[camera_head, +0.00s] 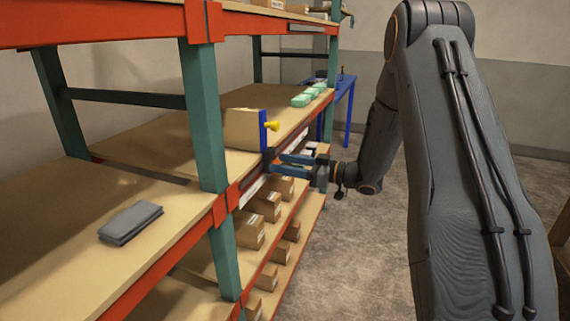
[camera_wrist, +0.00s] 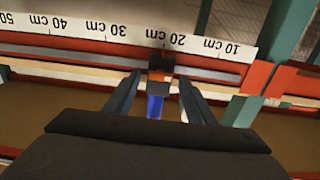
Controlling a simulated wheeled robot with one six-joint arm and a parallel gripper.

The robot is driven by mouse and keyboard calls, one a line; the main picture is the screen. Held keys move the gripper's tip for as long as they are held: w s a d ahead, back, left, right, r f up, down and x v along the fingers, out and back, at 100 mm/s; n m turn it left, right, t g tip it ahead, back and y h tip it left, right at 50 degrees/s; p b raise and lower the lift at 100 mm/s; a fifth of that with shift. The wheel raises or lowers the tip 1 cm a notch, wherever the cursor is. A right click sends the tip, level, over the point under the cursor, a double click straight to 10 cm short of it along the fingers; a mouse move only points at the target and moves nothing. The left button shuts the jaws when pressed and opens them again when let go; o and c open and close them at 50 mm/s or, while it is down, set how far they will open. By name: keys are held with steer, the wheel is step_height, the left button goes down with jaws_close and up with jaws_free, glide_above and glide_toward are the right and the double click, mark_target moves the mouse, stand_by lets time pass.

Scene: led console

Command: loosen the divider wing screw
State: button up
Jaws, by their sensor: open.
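The blue divider (camera_head: 263,130) stands upright on the middle shelf board, with a yellow piece (camera_head: 272,126) on its right side. A dark clamp-like block (camera_head: 268,158) sits below it at the shelf's front edge. In the wrist view this dark block (camera_wrist: 160,62) has a small orange part, and a blue strip (camera_wrist: 155,106) shows below. I cannot tell which part is the wing screw. My gripper (camera_head: 283,164) is open at the shelf edge, its blue fingers pointing at the block. In the wrist view the fingers (camera_wrist: 160,80) lie either side of the block, with nothing visibly gripped.
A white centimetre scale (camera_wrist: 120,34) runs along the shelf edge. A green upright (camera_head: 204,115) stands left of the divider. A cardboard box (camera_head: 242,129) is beside the divider. Several cartons (camera_head: 250,231) fill the lower shelf. A folded grey cloth (camera_head: 131,222) lies at left. Floor at right is clear.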

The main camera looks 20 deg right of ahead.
steer(key=c, duration=1.1)
